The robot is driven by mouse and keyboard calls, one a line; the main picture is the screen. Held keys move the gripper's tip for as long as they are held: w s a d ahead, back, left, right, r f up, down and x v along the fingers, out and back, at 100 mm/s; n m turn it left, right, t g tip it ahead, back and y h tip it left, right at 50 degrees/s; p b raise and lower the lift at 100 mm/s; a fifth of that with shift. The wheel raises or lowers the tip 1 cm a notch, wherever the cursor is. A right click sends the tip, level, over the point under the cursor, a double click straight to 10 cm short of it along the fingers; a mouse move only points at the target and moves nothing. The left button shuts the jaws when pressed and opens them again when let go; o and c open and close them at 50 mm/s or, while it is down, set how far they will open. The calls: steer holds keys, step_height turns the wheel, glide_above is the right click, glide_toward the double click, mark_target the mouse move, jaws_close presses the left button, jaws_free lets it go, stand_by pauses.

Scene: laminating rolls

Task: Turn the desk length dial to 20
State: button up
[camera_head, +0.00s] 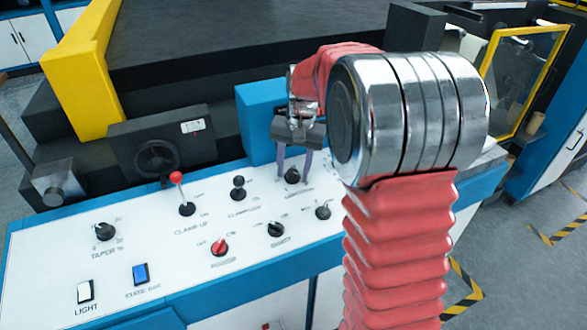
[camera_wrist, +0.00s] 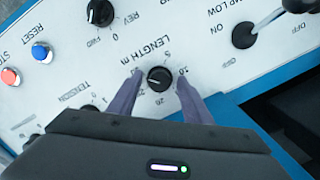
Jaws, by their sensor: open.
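The length dial (camera_wrist: 159,79) is a round black knob on the white control panel (camera_head: 130,262), with "LENGTH m" and a number scale printed around it. In the wrist view the lettering is turned over, and a pale pointer mark shows toward the knob's left side. Some scale numbers are blurred. My gripper (camera_wrist: 159,82) is open, its two purple-grey fingers on either side of the dial, with small gaps. In the head view my gripper (camera_head: 294,178) points down over the same dial (camera_head: 291,175); whether the fingers touch the panel I cannot tell.
A tension knob (camera_wrist: 92,108) and a rev/fwd knob (camera_wrist: 101,12) sit close by. The clamp lever (camera_wrist: 250,33) stands up at the right in the wrist view. Red (camera_wrist: 10,76) and blue (camera_wrist: 42,52) buttons are at the left. A blue box (camera_head: 258,112) rises behind the panel.

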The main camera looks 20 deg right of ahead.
steer(key=shift+c, duration=0.2)
steer(key=c, duration=1)
steer(key=shift+n, duration=0.4)
steer(key=n, duration=0.3)
steer(key=shift+a+h, duration=0.1)
steer(key=shift+h, duration=0.2)
steer(key=n, duration=0.4)
steer(key=shift+n+h, duration=0.3)
steer(key=n, duration=0.6)
steer(key=shift+s+a+f+h, duration=0.1)
steer(key=shift+h, duration=0.3)
steer(key=n, duration=0.6)
steer(key=shift+n+t, duration=0.3)
steer(key=shift+n, duration=0.1)
